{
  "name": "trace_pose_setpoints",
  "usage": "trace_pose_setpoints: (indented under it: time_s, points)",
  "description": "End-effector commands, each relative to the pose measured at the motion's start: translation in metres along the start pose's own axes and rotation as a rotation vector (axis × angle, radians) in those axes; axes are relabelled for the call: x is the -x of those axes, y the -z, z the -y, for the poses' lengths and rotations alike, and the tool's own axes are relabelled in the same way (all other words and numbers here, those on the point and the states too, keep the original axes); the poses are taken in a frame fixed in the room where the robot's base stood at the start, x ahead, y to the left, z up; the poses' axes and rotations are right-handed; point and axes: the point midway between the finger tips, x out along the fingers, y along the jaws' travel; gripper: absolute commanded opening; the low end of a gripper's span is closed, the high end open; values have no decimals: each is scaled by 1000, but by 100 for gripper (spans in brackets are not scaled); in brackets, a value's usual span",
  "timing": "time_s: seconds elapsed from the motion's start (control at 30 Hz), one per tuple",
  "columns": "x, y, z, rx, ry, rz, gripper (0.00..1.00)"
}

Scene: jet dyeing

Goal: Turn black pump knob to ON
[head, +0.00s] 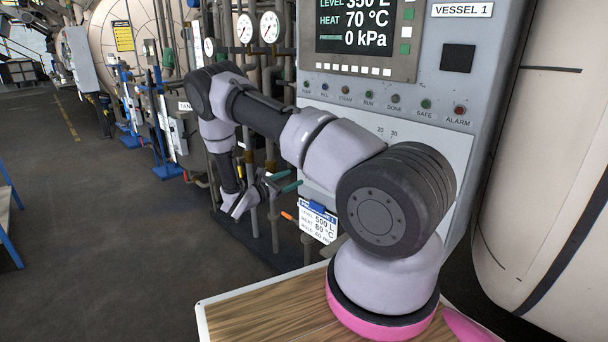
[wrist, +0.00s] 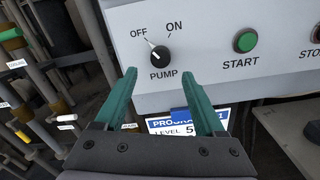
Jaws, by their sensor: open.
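The black pump knob (wrist: 160,54) shows in the wrist view on the grey panel (wrist: 218,40), above the word PUMP. Its white pointer is turned up and left, toward OFF; ON is printed to its upper right. My gripper (wrist: 170,95) is open, its two green fingers apart and empty. In the picture the fingertips lie below the knob, one to each side; the gap in depth is hard to tell. In the head view my gripper (head: 277,186) is low beside the pipes, and the knob is hidden behind my arm.
A green START button (wrist: 245,40) sits right of the knob, with a STOP button (wrist: 316,34) at the picture's edge. A hanging program card (wrist: 190,122) is below the panel. Pipes and valves (wrist: 40,85) crowd the left side.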

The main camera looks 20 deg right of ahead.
Motion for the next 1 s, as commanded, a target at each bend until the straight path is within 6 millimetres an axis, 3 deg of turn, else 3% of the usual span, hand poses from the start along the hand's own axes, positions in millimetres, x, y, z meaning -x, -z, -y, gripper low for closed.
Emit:
trace_pose_setpoints:
  time_s: [0.1, 0.3, 0.5, 0.77, 0.97, 1.0]
  points:
    - [-26, 0, 1, -1, 5, 0, 72]
    - [-56, 0, 1, -1, 4, -1, 72]
    - [-68, 0, 0, -1, 2, -2, 72]
    - [-69, 0, 0, -1, 1, -1, 72]
    - [-69, 0, 0, -1, 2, -1, 0]
    - [-69, 0, 0, -1, 2, -1, 0]
